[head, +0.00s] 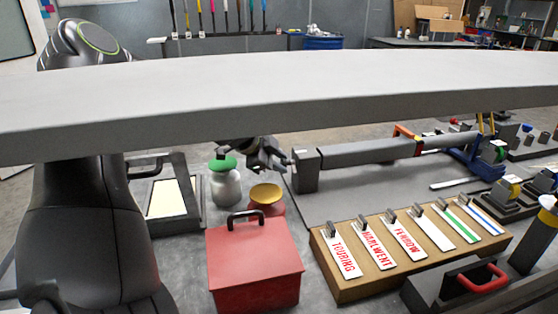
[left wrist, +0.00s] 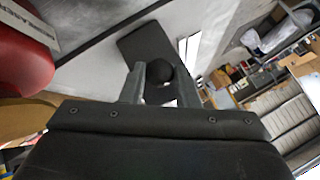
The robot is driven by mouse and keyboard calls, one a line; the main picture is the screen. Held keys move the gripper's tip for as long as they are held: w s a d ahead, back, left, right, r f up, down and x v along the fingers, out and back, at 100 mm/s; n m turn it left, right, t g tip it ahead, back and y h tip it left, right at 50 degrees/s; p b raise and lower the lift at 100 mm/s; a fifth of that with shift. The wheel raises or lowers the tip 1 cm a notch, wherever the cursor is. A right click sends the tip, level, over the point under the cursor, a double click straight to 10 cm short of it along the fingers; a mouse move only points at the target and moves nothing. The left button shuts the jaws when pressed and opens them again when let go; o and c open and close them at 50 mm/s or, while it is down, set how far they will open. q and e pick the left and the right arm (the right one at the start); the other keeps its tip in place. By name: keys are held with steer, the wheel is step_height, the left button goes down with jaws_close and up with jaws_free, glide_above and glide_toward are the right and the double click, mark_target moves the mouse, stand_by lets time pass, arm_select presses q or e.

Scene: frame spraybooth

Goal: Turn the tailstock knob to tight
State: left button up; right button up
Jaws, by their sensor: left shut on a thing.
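The tailstock is a dark grey block (head: 305,171) at the left end of a long grey bar in the head view. My left gripper (head: 279,160) is at the block's left side. In the left wrist view, the tailstock knob (left wrist: 158,74) is a dark round shape between the two grey fingers of my left gripper (left wrist: 160,84), which is shut on it. The dark tailstock block (left wrist: 147,45) shows just beyond the knob. In the head view the knob is mostly hidden by the gripper, and its turn setting cannot be read. My right gripper is not in view.
A wide grey beam (head: 290,92) crosses the head view. A green-lidded jar (head: 225,185), a yellow-topped red pot (head: 267,198) and a red box (head: 254,265) stand near the gripper. A wooden rack (head: 345,289) holds several label plates at right.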

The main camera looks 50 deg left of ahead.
arm_select(q)
steer(key=o, duration=1)
